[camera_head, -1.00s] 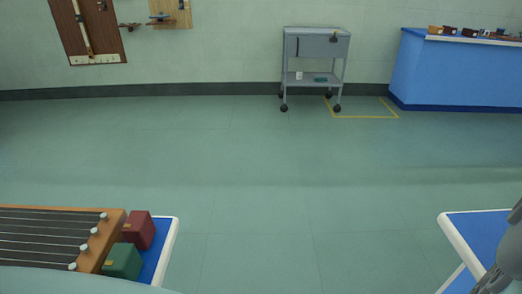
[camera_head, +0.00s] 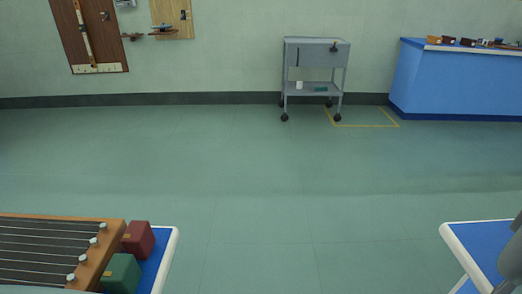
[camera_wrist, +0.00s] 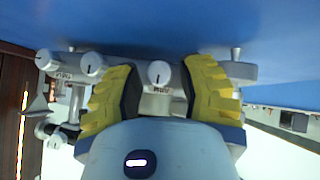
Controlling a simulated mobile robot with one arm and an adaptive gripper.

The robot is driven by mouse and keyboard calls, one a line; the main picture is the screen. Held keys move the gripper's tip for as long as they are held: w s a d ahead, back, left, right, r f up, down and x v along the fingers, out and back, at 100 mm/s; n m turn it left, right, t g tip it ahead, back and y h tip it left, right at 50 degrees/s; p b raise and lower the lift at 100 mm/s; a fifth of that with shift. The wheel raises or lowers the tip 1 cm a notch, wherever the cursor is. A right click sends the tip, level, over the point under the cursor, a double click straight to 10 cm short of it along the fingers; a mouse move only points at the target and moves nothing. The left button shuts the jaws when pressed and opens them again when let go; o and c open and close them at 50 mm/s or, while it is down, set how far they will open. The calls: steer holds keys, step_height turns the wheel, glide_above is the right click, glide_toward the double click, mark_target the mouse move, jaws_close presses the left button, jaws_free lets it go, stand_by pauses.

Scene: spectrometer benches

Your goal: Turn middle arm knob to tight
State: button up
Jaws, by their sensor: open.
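In the wrist view, my gripper (camera_wrist: 161,78) is open, with a yellow, ridged finger on the left and another on the right. A round white knob (camera_wrist: 159,73) with a dark pointer line shows between the fingers. I cannot tell how deep it sits between them or whether they touch it. Its pointer is close to upright in the picture. A small dark label lies below it, too small to read. Two similar white knobs (camera_wrist: 92,64) and (camera_wrist: 45,60) are to the left, on the same grey-white fixture. My gripper is not in the head view.
A blue surface (camera_wrist: 150,25) fills the top of the wrist view. In the head view, a stringed wooden board (camera_head: 45,250) and red and green blocks (camera_head: 138,238) lie on a blue bench at lower left. A grey cart (camera_head: 315,60) stands at the wall. The floor between is clear.

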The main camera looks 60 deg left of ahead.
jaws_close()
stand_by(0.3)
steer(key=shift+s+f, duration=0.1)
steer(key=shift+s+d+m+t+y, duration=0.1)
steer(key=shift+m+t+y, duration=0.3)
steer(key=shift+y, duration=0.2)
steer(key=shift+s+d+m+t+y, duration=0.1)
steer(key=shift+m+t+y, duration=0.3)
steer(key=shift+y, duration=0.2)
steer(key=shift+f+m+t+y, duration=0.15)
steer(key=shift+m+t+y, duration=0.6)
steer(key=shift+y, duration=0.35)
